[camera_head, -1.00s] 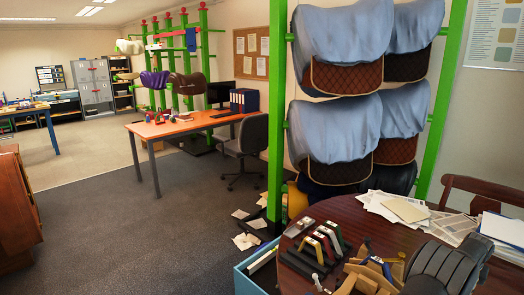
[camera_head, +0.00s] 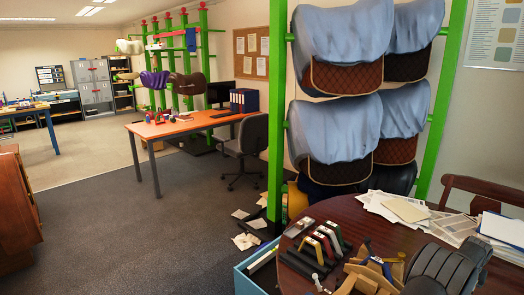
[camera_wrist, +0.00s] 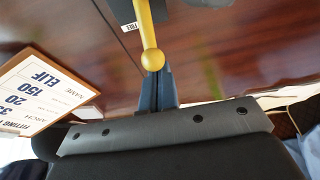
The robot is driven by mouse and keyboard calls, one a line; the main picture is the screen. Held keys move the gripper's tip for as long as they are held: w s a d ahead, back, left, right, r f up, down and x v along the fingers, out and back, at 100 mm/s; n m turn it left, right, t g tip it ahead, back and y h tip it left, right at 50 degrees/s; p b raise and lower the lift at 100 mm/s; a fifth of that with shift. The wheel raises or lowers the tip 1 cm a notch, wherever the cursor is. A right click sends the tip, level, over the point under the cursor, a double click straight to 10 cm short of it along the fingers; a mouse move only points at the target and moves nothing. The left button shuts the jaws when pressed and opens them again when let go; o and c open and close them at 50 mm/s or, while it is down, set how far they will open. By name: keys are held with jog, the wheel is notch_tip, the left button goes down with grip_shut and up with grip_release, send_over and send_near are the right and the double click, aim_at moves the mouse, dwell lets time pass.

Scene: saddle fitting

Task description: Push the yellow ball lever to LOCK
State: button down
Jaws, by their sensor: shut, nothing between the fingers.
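The yellow ball lever (camera_wrist: 151,40) is in the upper middle of the wrist view. Its rod runs down from the top edge and ends in a round ball. A small label reading FREE (camera_wrist: 128,27) is just left of the rod. My gripper (camera_wrist: 157,85) is shut and empty, its blue-grey fingers close together right at the ball. I cannot tell whether they touch it. No LOCK label can be read in the wrist view. I cannot make out the lever or my gripper with certainty in the head view.
A card with printed numbers (camera_wrist: 38,88) is at the left of the wrist view. In the head view, a round dark wood table (camera_head: 345,215) at lower right holds papers (camera_head: 405,210), several coloured frames and a black ribbed object (camera_head: 440,265). A blue bin (camera_head: 243,283) stands beside it.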

jog(key=shift+s+a, duration=0.2)
jog(key=shift+s, duration=0.05)
jog(key=shift+s+a+f, duration=0.1)
jog(key=shift+s+a, duration=0.8)
jog(key=shift+a, duration=0.05)
jog(key=shift+s, duration=0.1)
jog(key=shift+s+a, duration=0.25)
jog(key=shift+a, duration=0.05)
jog(key=shift+w+d, duration=0.35)
jog(key=shift+w, duration=0.05)
jog(key=shift+w+d+r, duration=0.1)
jog(key=shift+r, duration=0.1)
